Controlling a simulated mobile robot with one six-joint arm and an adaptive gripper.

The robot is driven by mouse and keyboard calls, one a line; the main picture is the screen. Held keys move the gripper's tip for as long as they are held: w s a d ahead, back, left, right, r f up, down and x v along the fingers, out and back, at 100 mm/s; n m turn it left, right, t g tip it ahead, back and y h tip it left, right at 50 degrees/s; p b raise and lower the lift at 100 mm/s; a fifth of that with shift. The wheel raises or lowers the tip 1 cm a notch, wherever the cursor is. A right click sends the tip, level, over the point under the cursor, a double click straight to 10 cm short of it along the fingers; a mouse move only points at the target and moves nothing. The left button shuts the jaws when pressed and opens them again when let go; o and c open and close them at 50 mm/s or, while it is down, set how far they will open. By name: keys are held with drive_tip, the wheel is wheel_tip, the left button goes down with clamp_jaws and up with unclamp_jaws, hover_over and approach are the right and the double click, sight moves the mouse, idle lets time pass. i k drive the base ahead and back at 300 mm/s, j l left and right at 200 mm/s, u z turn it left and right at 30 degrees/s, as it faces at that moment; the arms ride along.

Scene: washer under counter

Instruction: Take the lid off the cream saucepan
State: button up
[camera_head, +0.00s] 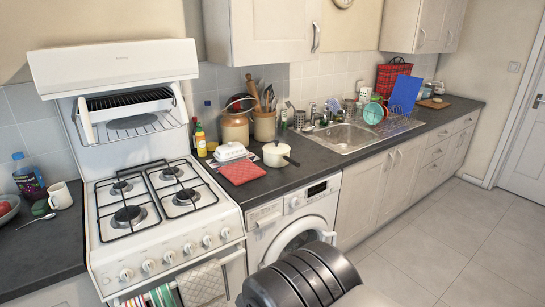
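The cream saucepan (277,161) stands on the dark counter above the washing machine. Its pale lid (276,148) appears to sit on top, with a small dark knob. A dark handle (292,161) points towards the lower right. My gripper's fingers are not visible; only a dark ribbed part and a pale part of my own arm show at the bottom edge, well below and apart from the saucepan.
A red cloth (242,172) and a white butter dish (231,152) are left of the saucepan. Utensil crocks (264,126) stand behind it. The gas cooker (165,210) is at left, the sink (345,137) at right. The washing machine (293,223) is below. Floor (430,240) is clear at right.

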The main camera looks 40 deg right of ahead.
sight(288, 148)
drive_tip(key=i+l+z, duration=0.2)
drive_tip(key=i+l, duration=0.2)
drive_tip(key=l, duration=0.15)
drive_tip(key=i+l+z, duration=0.2)
drive_tip(key=i+l, duration=0.25)
drive_tip(key=i+l+z, duration=0.25)
drive_tip(key=i+l, duration=0.2)
drive_tip(key=i+l+z, duration=0.2)
drive_tip(key=i, duration=0.3)
drive_tip(key=i+l+z, duration=0.2)
drive_tip(key=i+l, duration=0.15)
drive_tip(key=i, duration=0.15)
